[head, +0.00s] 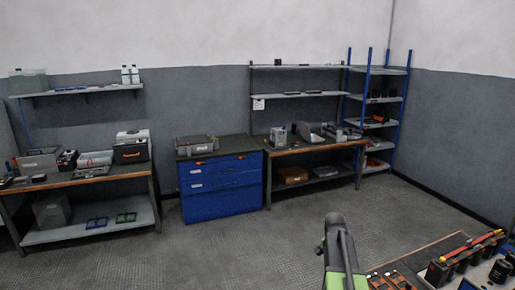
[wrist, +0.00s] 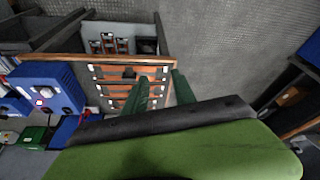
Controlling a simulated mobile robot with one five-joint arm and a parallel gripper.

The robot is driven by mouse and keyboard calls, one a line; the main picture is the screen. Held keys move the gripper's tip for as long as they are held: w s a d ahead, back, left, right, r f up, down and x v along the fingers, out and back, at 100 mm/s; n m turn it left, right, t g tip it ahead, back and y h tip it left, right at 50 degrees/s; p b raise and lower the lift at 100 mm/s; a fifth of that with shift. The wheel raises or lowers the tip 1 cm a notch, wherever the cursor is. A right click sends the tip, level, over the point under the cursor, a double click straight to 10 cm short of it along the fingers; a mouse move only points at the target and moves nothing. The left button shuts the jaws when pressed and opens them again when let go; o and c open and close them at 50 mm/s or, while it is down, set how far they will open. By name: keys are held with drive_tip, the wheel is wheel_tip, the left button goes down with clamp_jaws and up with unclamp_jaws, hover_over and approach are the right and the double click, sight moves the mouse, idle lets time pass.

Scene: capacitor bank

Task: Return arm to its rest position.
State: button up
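My arm (head: 340,255), green and dark grey, rises from the bottom of the head view, left of the near workbench. I cannot make out my gripper's fingers in the head view. In the wrist view my gripper (wrist: 160,76) shows as two dark green fingers with a gap between them. It is open and nothing is seen between the fingers. Behind the fingers lies a rack with orange-brown rows (wrist: 112,72) on the wood-edged bench. I cannot tell the distance between the fingers and the rack.
The near workbench (head: 412,262) at lower right carries several black capacitors (head: 438,272) and a red-and-yellow bar (head: 470,246). A blue box (wrist: 45,88) with a red light is left in the wrist view. A blue drawer cabinet (head: 220,188) stands by the back wall. Open floor (head: 230,250) lies between.

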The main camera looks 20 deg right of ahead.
drive_tip(key=w+a+n+y, duration=0.15)
drive_tip(key=a+n, duration=0.25)
drive_tip(key=a, duration=1.2)
drive_tip(key=s+a+n+y, duration=0.1)
drive_tip(key=s+a+n, duration=0.3)
drive_tip(key=a, duration=0.6)
drive_tip(key=s+a+f+n+g+y, duration=0.1)
drive_tip(key=s+a+n, duration=0.3)
drive_tip(key=a, duration=0.6)
drive_tip(key=shift+s+a+f+n, duration=0.15)
drive_tip(key=shift+s+a+n, duration=0.2)
drive_tip(key=shift+n, duration=0.55)
drive_tip(key=shift+w, duration=0.1)
